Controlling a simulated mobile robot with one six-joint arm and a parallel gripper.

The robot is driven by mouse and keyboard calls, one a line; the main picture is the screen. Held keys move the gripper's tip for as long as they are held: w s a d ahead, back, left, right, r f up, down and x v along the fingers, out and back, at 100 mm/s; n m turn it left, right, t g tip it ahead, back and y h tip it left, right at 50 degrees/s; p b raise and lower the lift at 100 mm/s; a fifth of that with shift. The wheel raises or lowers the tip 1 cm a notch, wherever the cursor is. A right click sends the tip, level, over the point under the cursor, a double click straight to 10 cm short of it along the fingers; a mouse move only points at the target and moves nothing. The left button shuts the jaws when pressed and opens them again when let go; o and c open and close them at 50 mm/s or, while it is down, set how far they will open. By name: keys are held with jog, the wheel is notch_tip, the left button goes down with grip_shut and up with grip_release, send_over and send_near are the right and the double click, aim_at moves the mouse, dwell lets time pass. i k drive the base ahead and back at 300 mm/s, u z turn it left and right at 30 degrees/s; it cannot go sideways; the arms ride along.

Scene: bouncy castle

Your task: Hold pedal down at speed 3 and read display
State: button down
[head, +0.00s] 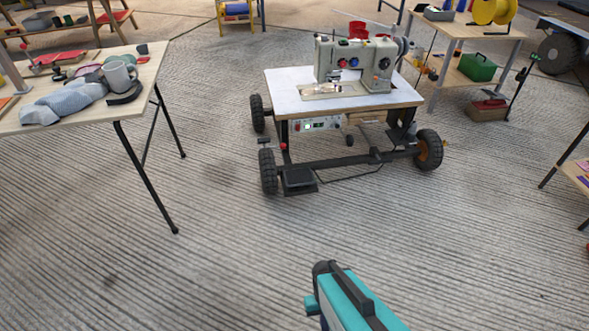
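A cream sewing machine (352,62) stands on a white-topped wheeled table (290,90), ahead and right of centre. A black foot pedal (299,181) sits low at the front left of the table's frame, close to the floor. Under the tabletop edge is a control panel with a small, faintly lit greenish display (316,126). Its digits are too small to read, and I cannot tell the speed setting. A teal and black part of my arm shows at the bottom. My gripper's fingers are not visible, and nothing of mine touches the pedal.
A shelf table (462,70) stands behind right. The ribbed floor in front is clear.

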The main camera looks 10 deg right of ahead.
aim_at(301, 177)
jog(key=u, duration=0.4)
jog(key=i, duration=0.65)
jog(key=u, duration=0.95)
jog(key=i, duration=0.6)
jog(key=u, duration=0.35)
